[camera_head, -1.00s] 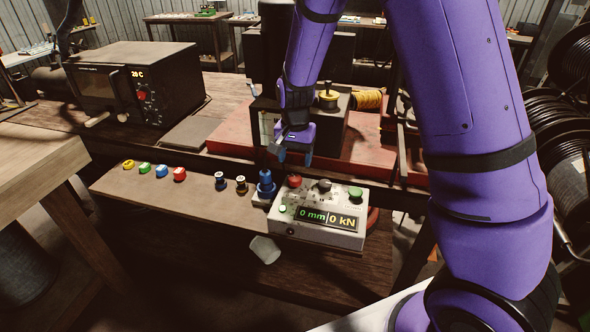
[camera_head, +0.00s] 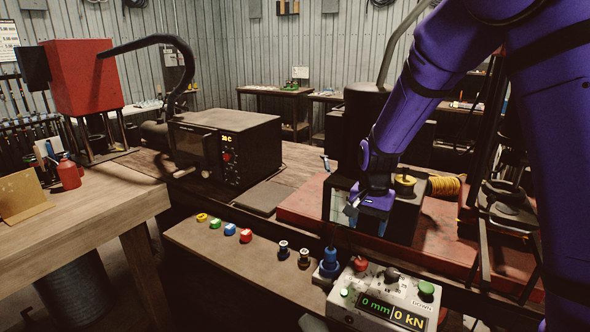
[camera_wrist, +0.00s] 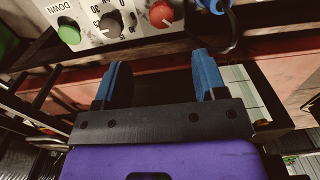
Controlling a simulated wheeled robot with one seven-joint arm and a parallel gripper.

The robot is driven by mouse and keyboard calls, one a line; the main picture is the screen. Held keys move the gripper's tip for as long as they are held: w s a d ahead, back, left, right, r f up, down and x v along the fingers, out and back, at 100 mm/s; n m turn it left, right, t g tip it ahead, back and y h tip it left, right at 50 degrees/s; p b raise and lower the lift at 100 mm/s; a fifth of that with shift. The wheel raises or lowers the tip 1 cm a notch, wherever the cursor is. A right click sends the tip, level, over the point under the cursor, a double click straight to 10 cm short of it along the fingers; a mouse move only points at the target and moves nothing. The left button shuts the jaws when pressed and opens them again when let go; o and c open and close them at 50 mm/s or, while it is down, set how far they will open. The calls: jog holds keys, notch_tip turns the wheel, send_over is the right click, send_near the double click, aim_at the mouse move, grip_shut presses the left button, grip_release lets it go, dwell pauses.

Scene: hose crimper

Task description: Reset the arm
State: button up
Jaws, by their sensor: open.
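My purple arm comes down from the upper right in the head view. My gripper (camera_head: 366,212) hangs in front of the dark crimper body (camera_head: 400,215), above and behind the control box (camera_head: 385,300). In the wrist view my gripper (camera_wrist: 160,82) shows two blue fingers spread wide apart, with nothing between them. The control box, with a green knob, a dark dial and a red knob, also shows along the top edge of the wrist view (camera_wrist: 90,10). Its display reads 0 mm and 0 kN.
A dark oven (camera_head: 225,148) stands left of the crimper. Several coloured rings (camera_head: 223,227) and fittings lie on the front board, beside a blue connector (camera_head: 329,262). A red machine (camera_head: 83,75) and a red bottle (camera_head: 68,173) stand at the far left. A yellow coil (camera_head: 446,185) lies behind the gripper.

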jog(key=s+d+r+n+t, duration=0.2)
jog(key=s+d+r+n, duration=0.1)
jog(key=s+r, duration=0.65)
jog(key=s+d+r+n+t, duration=0.1)
jog(key=s+d+r+n, duration=0.15)
jog(key=s+r, duration=0.7)
jog(key=s+d+r+n+t, duration=0.1)
jog(key=s+r+t, duration=0.1)
jog(key=s, duration=0.8)
jog(key=shift+r+n, duration=0.3)
jog(key=shift+n, duration=0.05)
